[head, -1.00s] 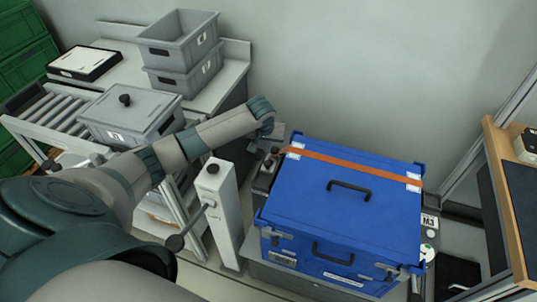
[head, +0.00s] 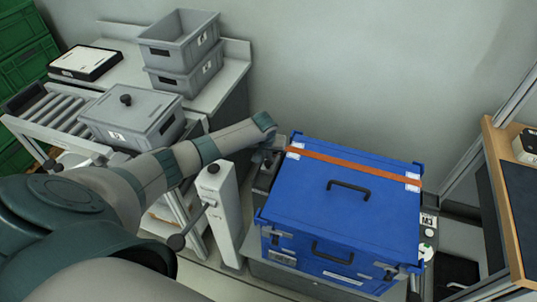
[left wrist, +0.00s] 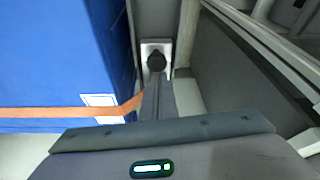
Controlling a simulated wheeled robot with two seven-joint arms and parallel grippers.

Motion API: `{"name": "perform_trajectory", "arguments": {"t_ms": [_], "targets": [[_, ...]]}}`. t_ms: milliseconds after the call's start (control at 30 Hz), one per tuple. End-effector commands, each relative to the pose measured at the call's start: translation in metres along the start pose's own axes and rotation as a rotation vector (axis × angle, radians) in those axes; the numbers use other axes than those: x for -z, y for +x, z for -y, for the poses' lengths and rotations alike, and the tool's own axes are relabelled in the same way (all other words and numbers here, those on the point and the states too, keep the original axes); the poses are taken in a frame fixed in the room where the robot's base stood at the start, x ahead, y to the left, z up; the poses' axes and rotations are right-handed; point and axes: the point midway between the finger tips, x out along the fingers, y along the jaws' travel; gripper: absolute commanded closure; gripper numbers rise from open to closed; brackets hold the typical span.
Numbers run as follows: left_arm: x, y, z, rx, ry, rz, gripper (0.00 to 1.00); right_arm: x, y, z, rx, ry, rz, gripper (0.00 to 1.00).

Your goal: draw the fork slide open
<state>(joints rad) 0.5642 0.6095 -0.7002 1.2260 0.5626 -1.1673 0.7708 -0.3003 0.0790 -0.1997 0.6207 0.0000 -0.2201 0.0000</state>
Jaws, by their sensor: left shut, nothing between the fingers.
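A blue case (head: 345,208) with black handles and an orange strap sits on a dark grey base (head: 430,236). A black round knob (left wrist: 157,62) on a pale metal plate (left wrist: 157,45) stands beside the case in the left wrist view. I take it for the fork slide's knob, but cannot tell for sure. My left gripper (head: 268,156) is at the case's left back corner. In the left wrist view its shut fingers (left wrist: 157,82) point at the knob, very near it, with nothing held. Whether they touch it I cannot tell. My right gripper is out of view.
A white post (head: 225,215) with a black-knobbed lever stands left of the case. Behind it are a roller conveyor (head: 50,115), a lidded grey bin (head: 130,118) and stacked grey bins (head: 180,50). A wood-edged table (head: 505,200) is at the right. The orange strap (left wrist: 50,113) hangs close to my gripper.

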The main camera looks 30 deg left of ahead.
Motion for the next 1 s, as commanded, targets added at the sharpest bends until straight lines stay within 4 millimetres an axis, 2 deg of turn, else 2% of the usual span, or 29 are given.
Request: {"name": "perform_trajectory", "arguments": {"t_ms": [267, 633, 1000], "targets": [[-0.004, -0.003, 0.001, 0.000, 0.000, 0.002, 1.00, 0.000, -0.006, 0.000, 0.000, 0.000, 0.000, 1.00], [-0.038, -0.017, 0.006, 0.001, 0.001, 0.004, 1.00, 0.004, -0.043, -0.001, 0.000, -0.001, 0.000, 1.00], [-0.046, -0.015, 0.007, 0.001, 0.001, 0.005, 1.00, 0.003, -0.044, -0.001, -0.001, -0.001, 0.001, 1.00]]}}
